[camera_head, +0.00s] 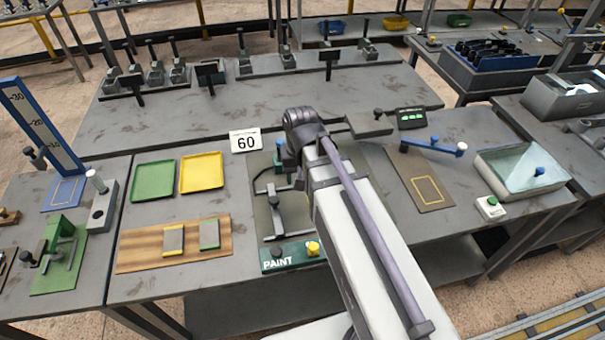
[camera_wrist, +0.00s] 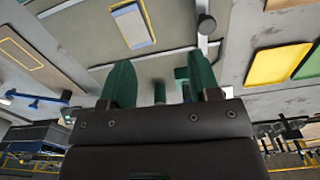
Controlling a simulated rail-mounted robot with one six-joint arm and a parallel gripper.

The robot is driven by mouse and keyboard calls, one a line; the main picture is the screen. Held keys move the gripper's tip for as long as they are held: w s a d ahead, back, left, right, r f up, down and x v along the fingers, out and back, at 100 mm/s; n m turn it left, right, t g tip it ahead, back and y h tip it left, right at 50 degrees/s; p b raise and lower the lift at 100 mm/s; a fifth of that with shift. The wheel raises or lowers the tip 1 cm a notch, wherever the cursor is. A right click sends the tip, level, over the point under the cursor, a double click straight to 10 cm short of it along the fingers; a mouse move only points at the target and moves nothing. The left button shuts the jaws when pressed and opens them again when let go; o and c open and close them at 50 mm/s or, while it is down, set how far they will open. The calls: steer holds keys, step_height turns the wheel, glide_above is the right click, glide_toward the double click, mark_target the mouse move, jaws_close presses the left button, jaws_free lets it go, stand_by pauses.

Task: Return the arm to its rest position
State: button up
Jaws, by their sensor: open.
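My arm (camera_head: 370,250) reaches from the lower right over the middle of the bench in the head view. Its wrist is above the paint station, whose dark green front panel (camera_head: 291,257) is marked PAINT. My gripper (camera_wrist: 160,82) shows in the wrist view with its two green fingers apart. Nothing is held between them. In the head view the arm's end hides most of the fingers.
A green tray (camera_head: 153,181) and a yellow tray (camera_head: 201,173) lie left of the arm, behind a wooden board (camera_head: 140,252). A sign reading 60 (camera_head: 245,140) stands near the wrist. Right of the arm are a scale (camera_head: 410,118), a blue lever (camera_head: 434,146) and a glass-topped box (camera_head: 521,168).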

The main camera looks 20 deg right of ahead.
steer(key=s+f+n+b, duration=0.1)
steer(key=s+f+b, duration=0.2)
steer(key=s, duration=0.2)
steer(key=shift+n, duration=0.4)
steer(key=shift+f, duration=0.1)
stand_by(1.8)
